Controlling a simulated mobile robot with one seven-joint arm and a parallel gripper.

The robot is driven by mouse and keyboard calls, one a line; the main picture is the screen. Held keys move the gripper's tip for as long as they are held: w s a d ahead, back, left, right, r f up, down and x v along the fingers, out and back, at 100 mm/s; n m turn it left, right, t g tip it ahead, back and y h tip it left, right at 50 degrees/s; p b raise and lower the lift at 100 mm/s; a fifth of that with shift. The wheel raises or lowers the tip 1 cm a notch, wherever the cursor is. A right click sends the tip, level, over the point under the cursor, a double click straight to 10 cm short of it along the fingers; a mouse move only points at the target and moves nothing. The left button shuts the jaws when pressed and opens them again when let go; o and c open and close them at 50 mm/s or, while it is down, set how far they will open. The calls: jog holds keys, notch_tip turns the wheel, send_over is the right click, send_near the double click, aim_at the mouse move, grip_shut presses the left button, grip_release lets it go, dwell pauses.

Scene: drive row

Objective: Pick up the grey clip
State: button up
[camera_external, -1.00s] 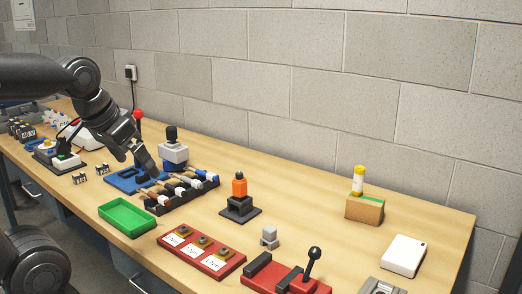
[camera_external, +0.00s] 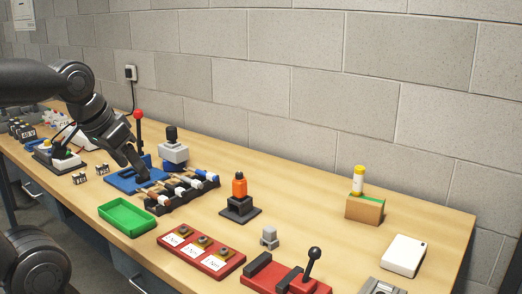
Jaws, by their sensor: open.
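A small light grey piece (camera_external: 269,238) stands alone on the wooden table, right of the middle; it may be the grey clip, but its shape is too small to be sure. My gripper (camera_external: 142,174) points down over the blue board (camera_external: 120,180) at the left, far from that grey piece. The jaws are open, with nothing seen between them; the fingertips are dark and small. A black rack (camera_external: 160,207) with several white, brown, black and blue-ended pieces lies just right of my gripper. I cannot tell whether one of these is a grey clip.
A red-knobbed lever (camera_external: 138,115) stands behind my gripper, and a grey block with a black knob (camera_external: 173,151) to its right. A green tray (camera_external: 127,217) and a red labelled board (camera_external: 202,252) lie in front.

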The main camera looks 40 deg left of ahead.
jog(key=w+d+g, duration=0.2)
jog(key=w+d, duration=0.1)
jog(key=w, duration=0.4)
jog(key=m+g, duration=0.2)
jog(key=g, duration=0.2)
send_over(270, 228)
notch_tip(270, 228, down, 12)
jog(key=shift+f, duration=0.1)
notch_tip(270, 228, down, 5)
jog(key=shift+w+r, duration=0.1)
jog(key=shift+r, duration=0.05)
jog(key=shift+n, duration=0.3)
jog(key=shift+f, duration=3.15)
jog(key=c, duration=1.1)
